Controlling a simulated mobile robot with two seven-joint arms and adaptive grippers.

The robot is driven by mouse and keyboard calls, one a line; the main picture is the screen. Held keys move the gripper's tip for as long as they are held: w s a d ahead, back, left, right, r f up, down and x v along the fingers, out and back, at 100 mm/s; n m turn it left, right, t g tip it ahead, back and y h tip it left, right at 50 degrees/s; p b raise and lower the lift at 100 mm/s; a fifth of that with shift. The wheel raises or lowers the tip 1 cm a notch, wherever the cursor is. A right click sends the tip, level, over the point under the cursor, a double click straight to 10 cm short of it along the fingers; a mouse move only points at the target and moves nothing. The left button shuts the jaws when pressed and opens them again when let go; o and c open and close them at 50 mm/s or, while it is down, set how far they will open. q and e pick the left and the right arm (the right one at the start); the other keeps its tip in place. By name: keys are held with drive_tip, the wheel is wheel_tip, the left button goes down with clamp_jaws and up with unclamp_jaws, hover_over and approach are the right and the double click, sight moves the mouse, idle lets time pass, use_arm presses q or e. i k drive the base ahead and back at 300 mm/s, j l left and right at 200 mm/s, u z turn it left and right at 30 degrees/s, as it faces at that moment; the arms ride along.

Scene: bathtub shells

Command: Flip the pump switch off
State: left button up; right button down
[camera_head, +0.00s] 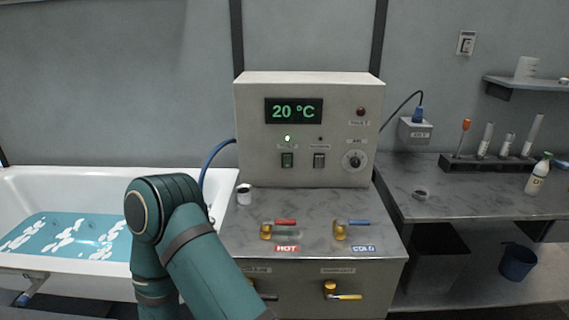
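A beige control box (308,200) stands on the grey counter, with a green display (293,111) reading 20 °C. A teal arm of mine bends up at lower left, in front of the tub and counter edge. Neither gripper is in view.
A white bathtub (60,180) with blue water and white floating pieces is at left. Red hot (280,226) and blue cold (345,228) valves stand on the counter before the box. A round knob (354,160) is right of the switches. A bottle (537,178) stands at far right.

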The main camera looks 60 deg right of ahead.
sight(287, 159)
drive_tip(key=k+l+z, duration=0.2)
drive_tip(key=k+l, duration=0.35)
drive_tip(key=k+l+z, duration=0.1)
drive_tip(key=z, duration=1.35)
